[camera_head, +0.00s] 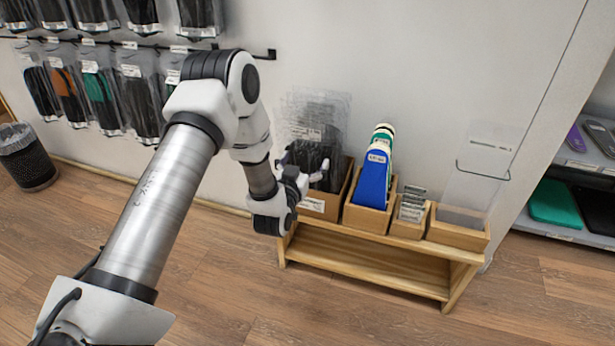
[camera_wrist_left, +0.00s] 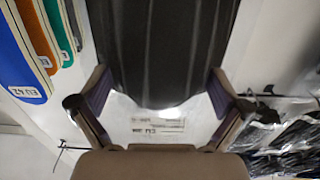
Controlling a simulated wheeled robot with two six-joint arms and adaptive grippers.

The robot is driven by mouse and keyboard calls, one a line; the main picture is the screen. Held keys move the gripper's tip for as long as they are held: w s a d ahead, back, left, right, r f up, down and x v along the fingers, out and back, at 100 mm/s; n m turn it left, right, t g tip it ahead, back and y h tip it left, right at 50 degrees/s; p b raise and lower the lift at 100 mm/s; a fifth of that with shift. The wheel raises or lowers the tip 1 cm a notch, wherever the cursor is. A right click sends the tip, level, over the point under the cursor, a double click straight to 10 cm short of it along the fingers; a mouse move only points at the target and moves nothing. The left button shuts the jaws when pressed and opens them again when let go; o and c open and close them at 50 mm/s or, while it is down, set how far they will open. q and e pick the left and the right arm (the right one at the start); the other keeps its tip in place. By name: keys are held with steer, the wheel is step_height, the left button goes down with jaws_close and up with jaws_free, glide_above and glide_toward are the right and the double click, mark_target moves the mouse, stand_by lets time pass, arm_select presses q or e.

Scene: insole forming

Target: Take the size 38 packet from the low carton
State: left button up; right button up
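The low carton (camera_head: 330,208) is an open tan box with a white label at the left end of the wooden bench. Clear packets (camera_head: 317,120) with dark insoles stand upright in it, their tops well above its rim. My left gripper (camera_head: 304,170) is at the front of these packets, just above the carton's rim. In the left wrist view its fingers (camera_wrist_left: 157,75) are spread, one on each side of a clear packet with a dark insole (camera_wrist_left: 165,45). A white label (camera_wrist_left: 157,125) shows upside down between them; I cannot read its size surely. My right gripper is not in view.
Next to the carton stand a box of blue and green insoles (camera_head: 374,180), a box of small cards (camera_head: 412,205) and a low box (camera_head: 458,226). The bench's lower shelf (camera_head: 365,267) is bare. More packets hang on the wall (camera_head: 95,90).

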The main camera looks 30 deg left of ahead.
arm_select(q)
steer(key=c, duration=1.2)
steer(key=shift+r, duration=0.1)
